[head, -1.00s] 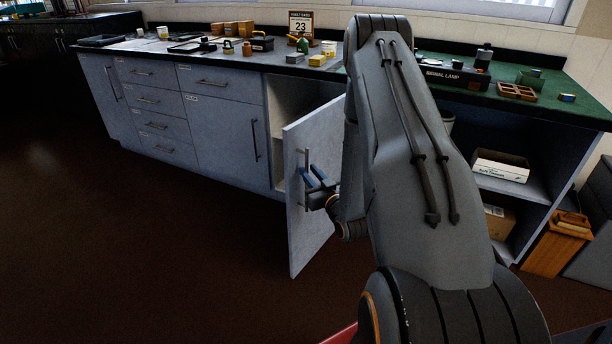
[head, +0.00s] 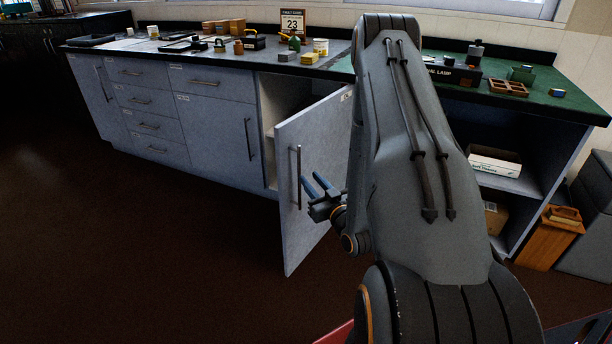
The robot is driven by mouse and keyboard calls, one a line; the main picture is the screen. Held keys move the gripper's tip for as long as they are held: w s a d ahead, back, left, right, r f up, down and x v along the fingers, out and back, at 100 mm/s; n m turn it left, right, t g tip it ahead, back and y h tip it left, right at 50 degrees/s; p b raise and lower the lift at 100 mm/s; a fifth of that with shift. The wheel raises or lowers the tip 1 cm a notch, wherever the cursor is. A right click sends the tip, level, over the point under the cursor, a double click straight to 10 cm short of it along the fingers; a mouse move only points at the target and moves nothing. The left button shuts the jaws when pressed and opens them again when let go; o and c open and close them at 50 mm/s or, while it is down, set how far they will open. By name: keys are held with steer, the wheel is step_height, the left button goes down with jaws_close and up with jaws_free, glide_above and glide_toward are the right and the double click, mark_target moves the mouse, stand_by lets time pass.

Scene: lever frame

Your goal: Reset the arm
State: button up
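My gripper (head: 312,182) is in front of the open grey cabinet door (head: 313,225). Its two blue fingers are apart with a gap between them, and nothing shows in the gap. The door's vertical bar handle (head: 295,178) is just left of the fingers, and they look clear of it. My arm is bent and reaches forward from the lower right, hiding part of the counter and the cabinet behind it.
The door stands swung out from the grey cabinet (head: 219,128). The counter above holds a calendar (head: 292,23) and several small items. An open shelf at right holds a white box (head: 494,160); a wooden bin (head: 548,243) stands beside it. The floor at left is clear.

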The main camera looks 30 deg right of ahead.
steer(key=shift+s, duration=0.9)
steer(key=shift+a, duration=0.1)
steer(key=a+r+n+g+p, duration=0.1)
steer(key=a+r+g+p, duration=0.35)
steer(key=a+g, duration=0.35)
steer(key=s+a+r+g, duration=0.3)
steer(key=s+a+r, duration=0.1)
steer(key=s, duration=0.3)
steer(key=s+a+r+g+p, duration=0.1)
steer(key=s+a+r+g, duration=0.2)
steer(key=s+r, duration=0.2)
steer(key=s+a+r+g+y+p, duration=0.1)
steer(key=s+a+r+g, duration=0.3)
steer(key=s, duration=0.7)
steer(key=shift+s+a+r, duration=0.25)
steer(key=shift+a+r, duration=0.05)
